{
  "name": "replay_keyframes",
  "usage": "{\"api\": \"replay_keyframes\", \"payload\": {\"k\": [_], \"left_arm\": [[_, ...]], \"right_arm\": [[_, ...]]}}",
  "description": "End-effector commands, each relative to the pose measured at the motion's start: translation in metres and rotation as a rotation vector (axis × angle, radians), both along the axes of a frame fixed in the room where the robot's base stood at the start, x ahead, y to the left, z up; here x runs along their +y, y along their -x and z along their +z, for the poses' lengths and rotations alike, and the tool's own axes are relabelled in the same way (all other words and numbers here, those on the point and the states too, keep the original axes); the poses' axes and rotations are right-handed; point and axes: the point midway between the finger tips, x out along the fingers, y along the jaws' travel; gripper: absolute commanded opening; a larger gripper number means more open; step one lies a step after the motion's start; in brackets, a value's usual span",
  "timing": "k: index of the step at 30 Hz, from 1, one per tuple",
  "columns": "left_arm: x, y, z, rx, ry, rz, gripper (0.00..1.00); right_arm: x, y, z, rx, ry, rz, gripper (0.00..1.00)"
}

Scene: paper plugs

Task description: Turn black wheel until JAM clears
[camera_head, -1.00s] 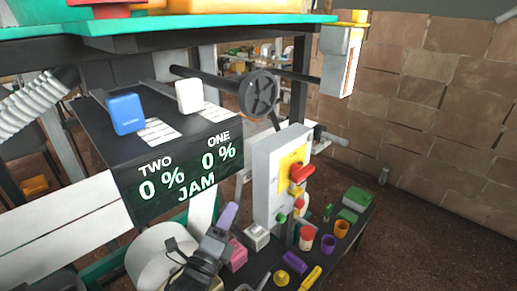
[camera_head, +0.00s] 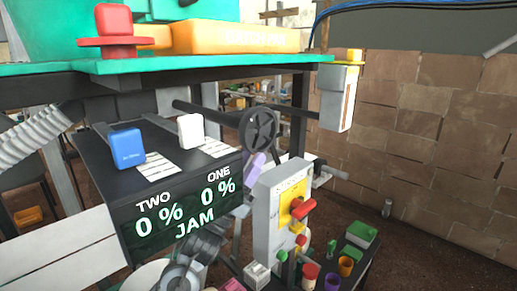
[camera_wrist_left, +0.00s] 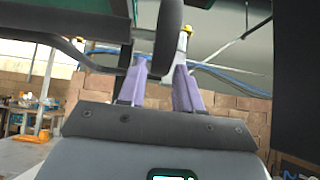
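The black spoked wheel (camera_head: 260,129) sits on a dark shaft under the green shelf. The dark display (camera_head: 183,208) reads TWO 0 %, ONE 0 % and JAM in pale letters. My left gripper (camera_head: 254,163) has lilac fingers and is just below the wheel in the head view. In the left wrist view my left gripper's fingers (camera_wrist_left: 162,78) stand apart, pointing up. The wheel's rim (camera_wrist_left: 168,38) shows edge-on, its lower end between the fingertips. I cannot tell whether either finger touches it. My right gripper is in neither view.
A grey control box (camera_head: 281,212) with a red knob (camera_head: 303,210) stands right of the arm. A blue block (camera_head: 127,148) and a white block (camera_head: 190,130) sit on the display housing. A grey box (camera_head: 338,97) hangs at the shelf's right end.

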Motion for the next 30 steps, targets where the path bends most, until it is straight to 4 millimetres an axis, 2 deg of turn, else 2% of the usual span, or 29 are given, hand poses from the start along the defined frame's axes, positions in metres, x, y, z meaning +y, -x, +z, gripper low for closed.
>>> {"api": "replay_keyframes", "payload": {"k": [9,21,22,28,30], "left_arm": [[-0.017,-0.019,0.025,0.000,0.001,-0.001,0.34],[-0.021,-0.022,0.030,0.002,0.000,-0.001,0.34],[-0.020,-0.022,0.030,0.001,0.000,-0.001,0.33],[-0.020,-0.022,0.030,0.001,0.000,-0.001,0.02],[-0.020,-0.022,0.030,0.002,0.000,-0.001,0.00]], "right_arm": [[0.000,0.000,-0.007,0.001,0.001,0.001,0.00],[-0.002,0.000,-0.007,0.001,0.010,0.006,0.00],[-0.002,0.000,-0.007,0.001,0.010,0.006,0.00],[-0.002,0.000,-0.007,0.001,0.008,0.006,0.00],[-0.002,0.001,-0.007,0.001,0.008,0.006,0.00]]}}
